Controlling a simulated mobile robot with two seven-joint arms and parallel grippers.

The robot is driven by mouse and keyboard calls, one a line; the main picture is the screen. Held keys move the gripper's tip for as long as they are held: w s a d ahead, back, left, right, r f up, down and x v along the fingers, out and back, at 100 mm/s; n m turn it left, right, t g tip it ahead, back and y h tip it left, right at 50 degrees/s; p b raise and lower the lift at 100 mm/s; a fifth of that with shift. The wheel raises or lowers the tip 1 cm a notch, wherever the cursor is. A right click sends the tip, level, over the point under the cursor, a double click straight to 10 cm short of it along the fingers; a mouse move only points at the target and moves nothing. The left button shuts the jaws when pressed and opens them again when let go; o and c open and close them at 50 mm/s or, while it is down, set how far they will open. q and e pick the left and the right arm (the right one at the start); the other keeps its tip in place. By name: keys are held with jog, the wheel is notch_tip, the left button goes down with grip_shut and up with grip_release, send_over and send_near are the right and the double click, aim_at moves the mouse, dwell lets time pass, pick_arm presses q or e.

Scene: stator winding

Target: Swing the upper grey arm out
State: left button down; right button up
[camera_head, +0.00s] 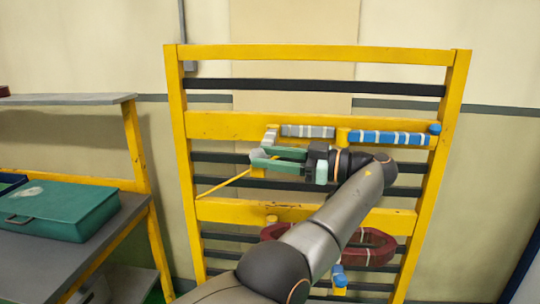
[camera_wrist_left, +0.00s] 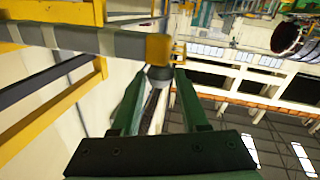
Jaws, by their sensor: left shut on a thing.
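The upper grey arm (camera_head: 308,131) is a grey bar with pale bands, high on the yellow frame. A grey piece (camera_head: 270,137) shows at its left, near my left gripper. My left gripper (camera_head: 262,157) has green fingers and is shut on a grey knob, just left of and below the bar. Part of the grip is hidden by the fingers in the head view. My right gripper is not in view.
A blue banded arm (camera_head: 390,138) with a blue knob lies right of the grey one. A dark red ring (camera_head: 372,253) hangs lower on the yellow frame (camera_head: 455,110), partly behind my arm. A green case (camera_head: 60,208) lies on the bench at left.

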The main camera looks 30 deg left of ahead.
pick_arm(q)
jog(key=shift+d+f, duration=0.15)
dwell(0.3)
jog(key=c, duration=0.6)
grip_release()
jog(key=shift+w+d, duration=0.1)
jog(key=shift+o, duration=0.8)
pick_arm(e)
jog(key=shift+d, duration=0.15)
